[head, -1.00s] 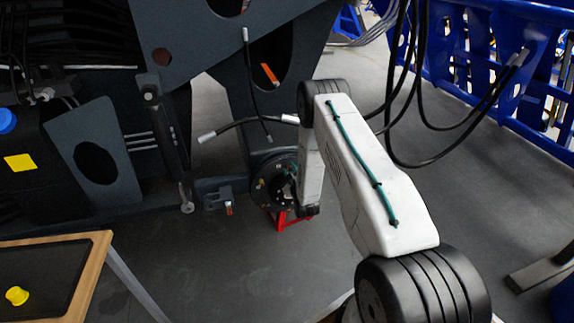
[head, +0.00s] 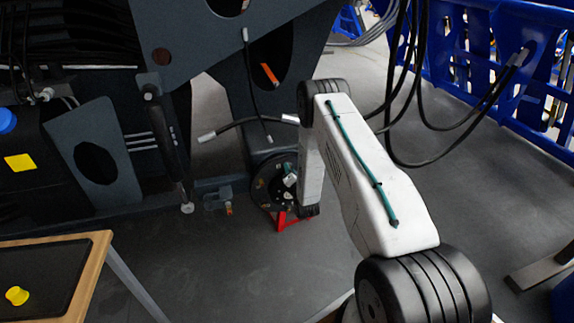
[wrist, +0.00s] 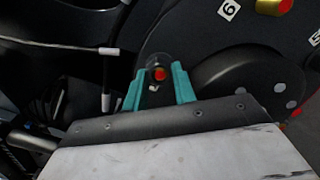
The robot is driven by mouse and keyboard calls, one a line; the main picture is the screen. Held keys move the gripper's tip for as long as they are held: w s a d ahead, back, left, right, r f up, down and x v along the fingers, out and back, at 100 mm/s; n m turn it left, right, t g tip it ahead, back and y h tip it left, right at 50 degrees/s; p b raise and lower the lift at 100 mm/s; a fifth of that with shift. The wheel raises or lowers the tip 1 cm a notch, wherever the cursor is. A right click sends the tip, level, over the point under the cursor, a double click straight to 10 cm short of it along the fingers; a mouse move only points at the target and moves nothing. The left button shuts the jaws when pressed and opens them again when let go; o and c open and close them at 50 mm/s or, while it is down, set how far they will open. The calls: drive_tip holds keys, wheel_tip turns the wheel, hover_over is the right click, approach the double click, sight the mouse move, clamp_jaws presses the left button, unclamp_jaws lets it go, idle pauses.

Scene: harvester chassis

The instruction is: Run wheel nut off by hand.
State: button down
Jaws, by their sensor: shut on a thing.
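The round dark wheel hub (head: 262,190) faces my arm in the head view, low on the machine. My gripper (wrist: 159,84) is at its face, with two teal fingers shut on a small wheel nut (wrist: 159,73). The nut shows as a dark round piece with a red centre between the fingertips. Its threads and seat are hidden. In the wrist view, a gold nut with a red centre (wrist: 272,6) is on the hub beside a white label 6 (wrist: 228,10). In the head view, my forearm hides the hub's right side.
A red stand (head: 284,220) is under the hub. Black hoses (head: 391,140) hang at the right, before a blue frame (head: 490,50). A wooden-edged table (head: 98,255) with a yellow piece (head: 17,296) is at the lower left. The floor between is clear.

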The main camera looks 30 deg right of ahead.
drive_tip(key=shift+s+f+n, duration=0.15)
drive_tip(key=shift+n, duration=0.15)
drive_tip(key=shift+a, duration=0.1)
drive_tip(key=c, duration=1.1)
unclamp_jaws()
drive_tip(key=shift+c, duration=0.9)
drive_tip(key=shift+v, duration=0.95)
